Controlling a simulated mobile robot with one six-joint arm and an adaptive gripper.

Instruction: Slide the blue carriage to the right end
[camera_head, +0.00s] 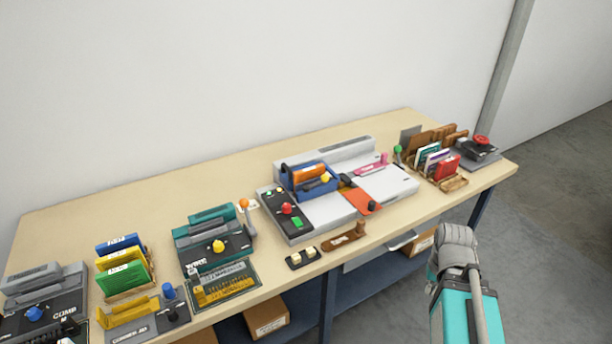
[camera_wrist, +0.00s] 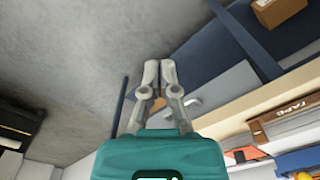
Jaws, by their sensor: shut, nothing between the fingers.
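The blue carriage (camera_head: 325,188) sits on the left half of a light grey machine (camera_head: 345,215) in the middle of the bench. It has an orange block on top and a yellow knob. The machine's bed is open to the carriage's right, with an orange piece (camera_head: 361,201) and a pink part (camera_head: 371,166) there. In the wrist view my gripper (camera_wrist: 159,72) is shut and empty, with its fingertips together, over the floor and apart from the bench. In the head view my arm shows at the lower right, off the bench's front edge; the fingertips cannot be made out there.
A rack of cards (camera_head: 441,163) and a dark box with a red button (camera_head: 480,148) stand right of the machine. A brown wooden piece (camera_head: 343,236) lies at the front edge. Several binding devices and a folder rack (camera_head: 126,268) fill the left. Boxes (camera_head: 267,318) sit on the shelf below.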

